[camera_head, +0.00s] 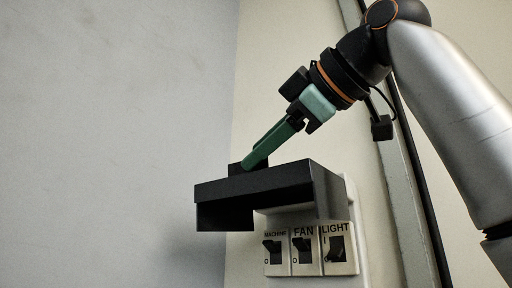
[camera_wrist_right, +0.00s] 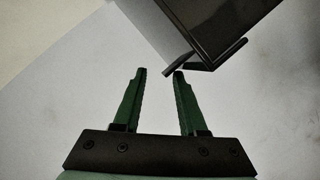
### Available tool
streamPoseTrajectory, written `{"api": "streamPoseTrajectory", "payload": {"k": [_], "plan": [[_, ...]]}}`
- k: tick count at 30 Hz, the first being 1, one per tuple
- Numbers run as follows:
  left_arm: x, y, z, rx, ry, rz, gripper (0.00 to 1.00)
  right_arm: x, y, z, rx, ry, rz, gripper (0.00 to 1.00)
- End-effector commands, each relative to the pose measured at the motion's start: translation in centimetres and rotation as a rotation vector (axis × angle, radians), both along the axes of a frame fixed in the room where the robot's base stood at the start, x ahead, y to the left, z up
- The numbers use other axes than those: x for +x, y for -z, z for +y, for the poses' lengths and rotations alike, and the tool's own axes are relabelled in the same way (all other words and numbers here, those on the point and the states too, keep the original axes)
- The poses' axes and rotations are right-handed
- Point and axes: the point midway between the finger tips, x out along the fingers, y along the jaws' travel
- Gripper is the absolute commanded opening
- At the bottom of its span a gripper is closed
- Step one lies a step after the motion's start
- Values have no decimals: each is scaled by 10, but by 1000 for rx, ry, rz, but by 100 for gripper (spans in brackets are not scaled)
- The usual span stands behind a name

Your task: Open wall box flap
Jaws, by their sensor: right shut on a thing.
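The black wall box flap (camera_head: 255,186) juts out from the white wall box (camera_head: 350,235), above its switches. A small black tab (camera_head: 235,169) stands on its upper side. The exact contact is hard to make out. My left gripper is not in view.
Switches marked MACHINE (camera_head: 273,251), FAN (camera_head: 303,250) and LIGHT (camera_head: 336,249) show below the flap. A dark vertical strip (camera_head: 425,210) runs down the wall to the right, behind my right arm. The wall at the left (camera_head: 110,140) is bare.

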Motion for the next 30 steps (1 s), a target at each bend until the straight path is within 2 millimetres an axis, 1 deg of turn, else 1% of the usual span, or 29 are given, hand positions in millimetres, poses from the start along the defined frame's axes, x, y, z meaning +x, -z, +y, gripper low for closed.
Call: {"api": "streamPoseTrajectory", "payload": {"k": [1,9,15,21,30], "plan": [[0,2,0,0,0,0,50,-6,-3,-10,4,10,-3,35],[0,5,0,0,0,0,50,-56,-18,-40,4,3,-7,35],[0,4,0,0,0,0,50,-83,-27,-56,1,-2,-6,35],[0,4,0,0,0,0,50,-94,-29,-62,0,-2,-6,35],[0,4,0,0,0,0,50,-95,-29,-62,-1,-3,-6,35]]}}
